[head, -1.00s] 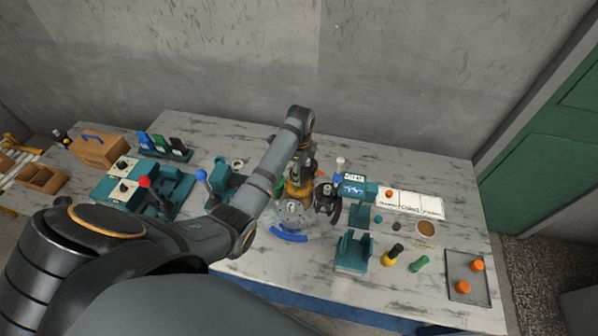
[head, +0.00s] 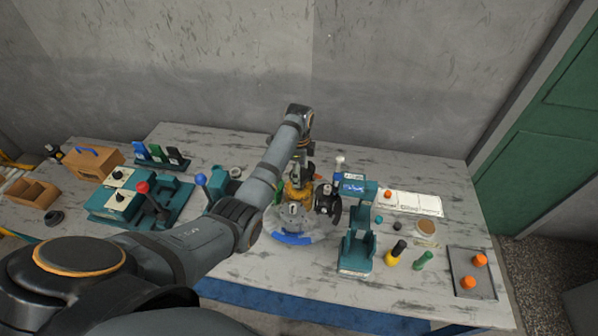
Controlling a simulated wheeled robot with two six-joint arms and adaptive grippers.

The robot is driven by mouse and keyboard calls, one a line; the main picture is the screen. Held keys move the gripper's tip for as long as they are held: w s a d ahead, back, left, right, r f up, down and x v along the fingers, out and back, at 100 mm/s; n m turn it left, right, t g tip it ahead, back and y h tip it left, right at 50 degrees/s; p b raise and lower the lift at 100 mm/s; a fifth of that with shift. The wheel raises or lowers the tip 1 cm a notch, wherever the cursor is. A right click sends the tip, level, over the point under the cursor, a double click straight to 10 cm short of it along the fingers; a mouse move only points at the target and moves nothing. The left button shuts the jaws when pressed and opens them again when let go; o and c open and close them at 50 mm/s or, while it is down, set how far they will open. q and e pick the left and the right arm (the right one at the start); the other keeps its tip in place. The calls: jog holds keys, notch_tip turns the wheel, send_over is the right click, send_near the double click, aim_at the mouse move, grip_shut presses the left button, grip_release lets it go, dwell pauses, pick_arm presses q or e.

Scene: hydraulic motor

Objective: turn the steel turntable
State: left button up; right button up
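The steel turntable (head: 274,228) is a pale round disc on the table, with a blue arc (head: 292,239) along its near edge. A brass-coloured part (head: 300,190) and a dark round part (head: 327,203) stand at its far and right side. My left arm reaches in from the left, arches over the table and comes down behind the turntable. Its gripper end (head: 303,173) is small and crowded by these parts, so its fingers cannot be made out, nor whether it touches anything. My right gripper is not in view.
A teal stand (head: 356,255) with a display stands close right of the turntable. Yellow-black (head: 396,253) and green (head: 423,260) handled items and a grey tray (head: 472,286) with orange knobs lie further right. Teal lever units (head: 147,205) stand left. The near table strip is mostly clear.

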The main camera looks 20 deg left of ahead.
pick_arm(q)
jog(key=shift+r, duration=0.1)
notch_tip(320, 180, up, 7)
jog(key=shift+r, duration=0.2)
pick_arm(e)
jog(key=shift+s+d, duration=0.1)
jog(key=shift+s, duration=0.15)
